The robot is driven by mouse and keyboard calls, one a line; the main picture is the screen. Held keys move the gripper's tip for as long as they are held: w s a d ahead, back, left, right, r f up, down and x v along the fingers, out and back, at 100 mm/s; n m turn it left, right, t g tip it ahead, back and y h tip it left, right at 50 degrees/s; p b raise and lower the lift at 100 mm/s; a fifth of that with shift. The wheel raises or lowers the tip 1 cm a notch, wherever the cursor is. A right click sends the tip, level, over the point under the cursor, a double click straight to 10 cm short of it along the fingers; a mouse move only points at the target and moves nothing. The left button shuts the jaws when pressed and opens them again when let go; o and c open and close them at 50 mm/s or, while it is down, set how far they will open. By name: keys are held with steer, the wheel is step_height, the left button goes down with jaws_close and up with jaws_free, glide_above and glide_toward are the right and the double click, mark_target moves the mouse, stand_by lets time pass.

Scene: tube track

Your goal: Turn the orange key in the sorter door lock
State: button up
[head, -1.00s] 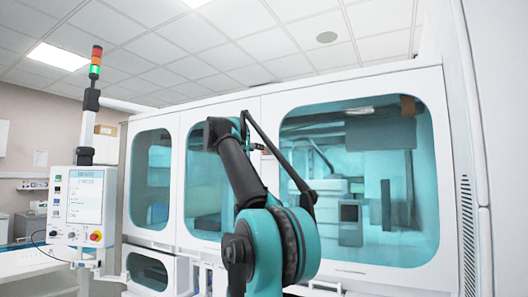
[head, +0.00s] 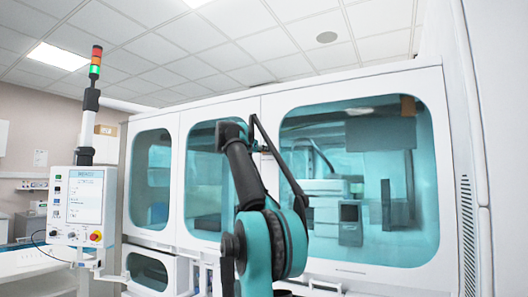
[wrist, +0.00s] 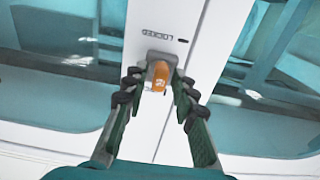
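The orange key (wrist: 160,78) sits in a grey lock (wrist: 161,60) on the white seam between two sorter doors in the wrist view. A label reading LOCKED shows upside down just above the lock. My gripper (wrist: 158,92) is open, with one dark finger on each side of the key. Small gaps show between the fingers and the key; whether the fingertips touch the lock body I cannot tell. In the head view, the white sorter (head: 270,95) with tinted windows fills the middle, and my arm covers the lock area, so my gripper cannot be made out there.
A control panel (head: 85,205) on a post stands at the left, with a signal tower (head: 95,65) lit green above it. A white bench (head: 40,262) is at lower left. A tall white cabinet wall (head: 497,130) stands close on the right.

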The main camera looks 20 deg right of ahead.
jaws_close()
steer(key=n, duration=0.3)
stand_by(0.3)
steer(key=shift+n, duration=1.7)
